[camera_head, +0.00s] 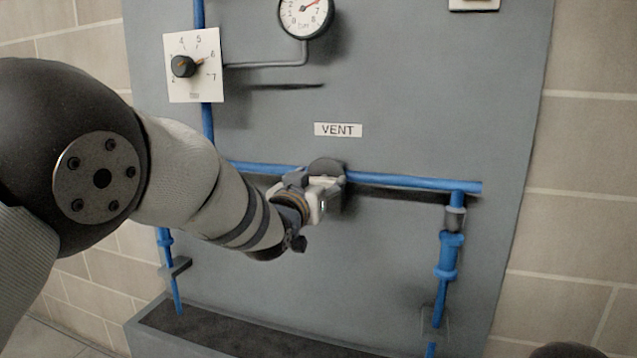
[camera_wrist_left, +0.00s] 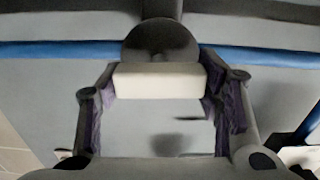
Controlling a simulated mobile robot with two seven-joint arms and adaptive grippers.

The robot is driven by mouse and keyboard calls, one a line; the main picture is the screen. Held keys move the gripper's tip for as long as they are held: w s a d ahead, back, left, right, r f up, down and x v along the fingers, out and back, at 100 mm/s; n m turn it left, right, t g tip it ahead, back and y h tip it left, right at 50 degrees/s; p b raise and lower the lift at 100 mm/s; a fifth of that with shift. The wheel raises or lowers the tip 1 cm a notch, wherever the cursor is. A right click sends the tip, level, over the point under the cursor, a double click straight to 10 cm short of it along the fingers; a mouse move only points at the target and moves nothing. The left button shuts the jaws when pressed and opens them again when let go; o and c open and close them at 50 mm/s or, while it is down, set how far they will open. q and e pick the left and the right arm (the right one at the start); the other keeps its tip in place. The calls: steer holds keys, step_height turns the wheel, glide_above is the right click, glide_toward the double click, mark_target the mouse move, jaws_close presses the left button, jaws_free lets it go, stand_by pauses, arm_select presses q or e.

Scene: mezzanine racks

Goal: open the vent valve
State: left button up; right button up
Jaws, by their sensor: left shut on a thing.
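The vent valve sits on the blue horizontal pipe below the VENT label (camera_head: 338,130). Its dark round body (camera_head: 328,167) shows just above my left gripper (camera_head: 325,196), and it also shows in the left wrist view (camera_wrist_left: 160,40). In the left wrist view, my left gripper (camera_wrist_left: 158,95) is shut on the pale block-shaped valve handle (camera_wrist_left: 158,80), with one finger at each end of it. In the head view my gripper and wrist hide most of the handle. My right gripper is not in view.
A grey panel (camera_head: 270,270) carries the blue pipe (camera_head: 410,182), a pressure gauge (camera_head: 304,14) and a dial plate (camera_head: 194,66) with a black knob. A blue vertical fitting (camera_head: 449,255) stands right of the valve. A dark trough (camera_head: 230,335) runs along the bottom.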

arm_select(q)
steer(key=n+p, duration=0.1)
steer(key=n, duration=0.2)
steer(key=shift+r+n, duration=0.15)
steer(key=shift+n, duration=0.25)
steer(key=n, duration=0.2)
steer(key=shift+a+n, duration=0.1)
steer(key=shift+n, duration=0.3)
steer(key=n, duration=0.2)
steer(key=shift+f+n, duration=0.25)
steer(key=shift+n, duration=0.05)
steer(key=n, duration=0.4)
steer(key=shift+f+n, duration=0.1)
steer(key=shift+n, duration=0.2)
steer(key=shift+n+b, duration=0.35)
steer(key=shift+n, duration=1.45)
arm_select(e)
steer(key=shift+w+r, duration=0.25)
arm_select(q)
steer(key=o, duration=1.2)
